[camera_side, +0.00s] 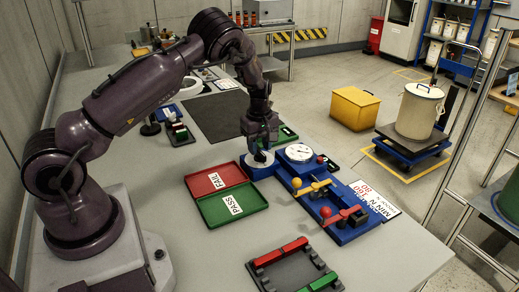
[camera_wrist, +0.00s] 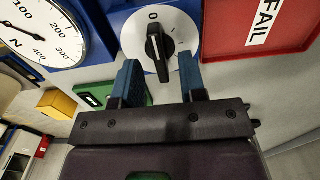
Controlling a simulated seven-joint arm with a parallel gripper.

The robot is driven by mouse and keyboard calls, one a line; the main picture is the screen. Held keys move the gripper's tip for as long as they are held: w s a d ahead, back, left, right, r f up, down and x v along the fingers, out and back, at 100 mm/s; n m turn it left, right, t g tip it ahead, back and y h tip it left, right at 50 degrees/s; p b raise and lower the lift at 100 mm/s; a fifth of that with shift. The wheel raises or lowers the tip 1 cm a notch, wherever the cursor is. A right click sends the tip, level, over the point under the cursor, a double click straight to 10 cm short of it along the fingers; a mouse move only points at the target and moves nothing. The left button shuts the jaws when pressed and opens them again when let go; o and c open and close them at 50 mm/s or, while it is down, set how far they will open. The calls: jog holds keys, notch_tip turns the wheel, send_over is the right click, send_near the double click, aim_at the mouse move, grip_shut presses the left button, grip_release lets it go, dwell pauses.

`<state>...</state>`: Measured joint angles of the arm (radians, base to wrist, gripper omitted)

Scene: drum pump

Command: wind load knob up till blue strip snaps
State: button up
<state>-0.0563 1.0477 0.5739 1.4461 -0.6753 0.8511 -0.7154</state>
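The load knob (camera_wrist: 157,48) is a black pointer knob on a white dial plate marked 0, in the wrist view. Its dial plate (camera_side: 259,160) shows in the side view under my gripper (camera_side: 262,146). In the wrist view my gripper (camera_wrist: 158,62) is open, with its two blue fingers apart on either side of the knob's near end. I see gaps beside the knob; I cannot tell how deep the fingers reach. The round load gauge (camera_side: 299,152) stands beside the knob, and its face (camera_wrist: 35,35) reads in newtons. I cannot make out a blue strip between the yellow-lever clamp (camera_side: 313,188) and red-lever clamp (camera_side: 342,215).
A red FAIL tray (camera_side: 215,179) and green PASS tray (camera_side: 232,205) lie left of the blue tester. A sign (camera_side: 375,198) marked MIN lies to its right. A dark rack with red and green strips (camera_side: 294,268) is in front. Bare tabletop lies around the rack.

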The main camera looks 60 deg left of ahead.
jog(key=shift+f, duration=0.8)
grip_shut()
jog(key=shift+m, duration=0.4)
jog(key=m, duration=0.3)
jog(key=shift+m, duration=2.5)
